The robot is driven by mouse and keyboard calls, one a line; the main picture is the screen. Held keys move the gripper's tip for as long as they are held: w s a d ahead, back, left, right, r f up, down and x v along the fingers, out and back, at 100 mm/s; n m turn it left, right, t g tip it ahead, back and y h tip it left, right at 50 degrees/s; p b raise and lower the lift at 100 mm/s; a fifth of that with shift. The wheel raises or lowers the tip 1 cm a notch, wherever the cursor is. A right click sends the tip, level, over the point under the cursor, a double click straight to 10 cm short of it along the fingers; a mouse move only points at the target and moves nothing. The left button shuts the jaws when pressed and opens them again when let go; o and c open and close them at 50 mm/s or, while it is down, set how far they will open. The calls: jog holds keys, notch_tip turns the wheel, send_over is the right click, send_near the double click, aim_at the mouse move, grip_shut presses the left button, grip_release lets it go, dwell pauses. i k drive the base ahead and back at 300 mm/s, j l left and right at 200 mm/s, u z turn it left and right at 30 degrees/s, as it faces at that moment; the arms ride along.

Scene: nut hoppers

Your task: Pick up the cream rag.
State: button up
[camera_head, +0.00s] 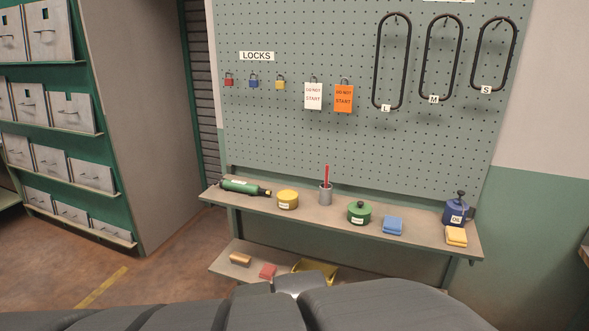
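A folded red rag (267,271) lies on the lower shelf. My gripper is not in view; dark grey parts of my own body fill the bottom edge and hide part of the lower shelf.
A brush (240,259) and yellow dustpan (327,271) are below. Pegboard (300,140) stands behind.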

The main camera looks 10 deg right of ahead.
aim_at(456, 237)
jog(key=z, duration=1.6)
jog(key=i+j+u, duration=0.25)
jog(key=i, duration=0.5)
jog(key=i+u, duration=0.25)
jog(key=i, duration=0.5)
